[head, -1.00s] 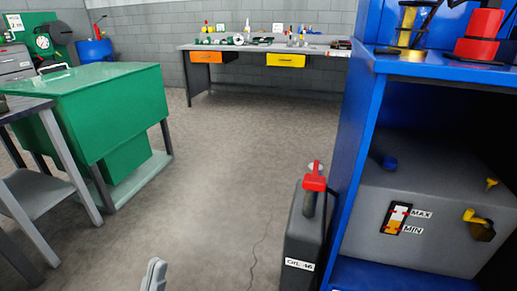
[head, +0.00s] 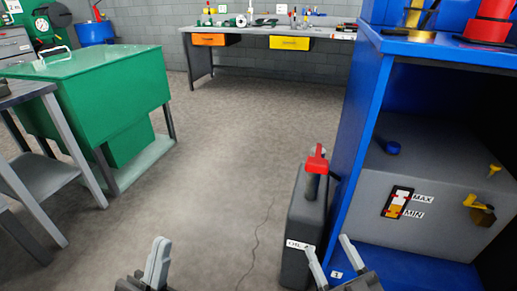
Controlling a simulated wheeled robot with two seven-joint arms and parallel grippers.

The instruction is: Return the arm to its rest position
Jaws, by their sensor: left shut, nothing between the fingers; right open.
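My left gripper (head: 157,262) is at the bottom of the head view, left of centre. Its grey fingers are together with nothing between them, over the bare floor. My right gripper (head: 330,258) is at the bottom, right of centre. Its two fingers are spread apart, and I see nothing held in it. It overlaps the lower part of a dark oil can (head: 305,212) with a red cap, which stands on the floor beside the blue cabinet. Most of both arms is out of view.
The blue cabinet (head: 357,130) on the right holds a grey tank (head: 440,190) with MAX and MIN marks. A green cabinet (head: 90,100) and a grey table (head: 62,140) stand at left. A workbench (head: 260,28) is at the back. The middle floor is clear.

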